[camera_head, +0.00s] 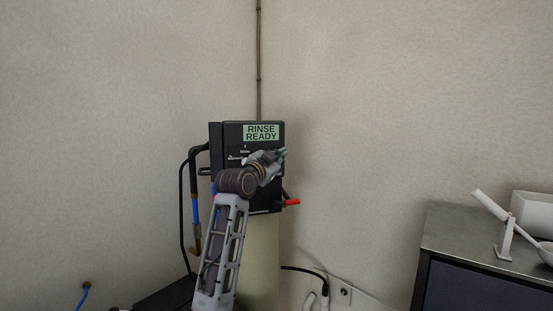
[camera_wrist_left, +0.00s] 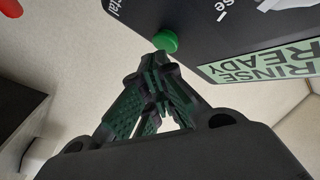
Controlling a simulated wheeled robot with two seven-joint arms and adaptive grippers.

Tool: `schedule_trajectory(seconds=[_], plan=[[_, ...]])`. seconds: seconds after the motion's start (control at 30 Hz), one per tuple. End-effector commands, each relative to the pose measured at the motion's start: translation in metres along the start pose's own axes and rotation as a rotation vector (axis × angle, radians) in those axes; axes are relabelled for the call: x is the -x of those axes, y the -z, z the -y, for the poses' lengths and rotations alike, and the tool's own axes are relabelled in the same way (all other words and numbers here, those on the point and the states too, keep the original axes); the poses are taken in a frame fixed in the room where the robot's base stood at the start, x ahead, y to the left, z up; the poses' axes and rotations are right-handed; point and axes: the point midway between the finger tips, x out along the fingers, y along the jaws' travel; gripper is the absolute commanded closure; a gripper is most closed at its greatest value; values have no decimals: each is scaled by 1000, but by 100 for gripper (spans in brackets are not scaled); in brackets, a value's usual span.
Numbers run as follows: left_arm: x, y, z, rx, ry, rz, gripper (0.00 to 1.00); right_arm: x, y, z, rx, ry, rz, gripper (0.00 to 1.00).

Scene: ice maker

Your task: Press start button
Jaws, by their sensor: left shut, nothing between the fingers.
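The black machine (camera_head: 262,205) stands in the corner with a display (camera_head: 261,132) that reads "RINSE READY". In the left wrist view, a round green button (camera_wrist_left: 165,40) sits near the edge of the machine's dark front panel (camera_wrist_left: 210,22). My left gripper (camera_wrist_left: 158,62) is shut and empty, with its fingertips right at the button; I cannot tell whether they touch it. In the head view, my left gripper (camera_head: 281,154) is in front of the panel's right side, below the display, and the button is hidden there. My right gripper is not in view.
A red-ended lever (camera_head: 291,203) sticks out at the machine's lower right. Hoses (camera_head: 184,205) hang at its left. A dark cabinet with a metal top (camera_head: 455,238) stands at the right, holding a white stand (camera_head: 506,240). Bare walls surround the machine.

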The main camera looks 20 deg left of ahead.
Motion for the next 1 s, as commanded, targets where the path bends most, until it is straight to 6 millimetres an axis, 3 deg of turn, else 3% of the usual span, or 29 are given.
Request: schedule_trajectory(seconds=[1.0], plan=[[-3, -2, 3, -1, 0, 0, 100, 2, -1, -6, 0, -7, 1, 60]])
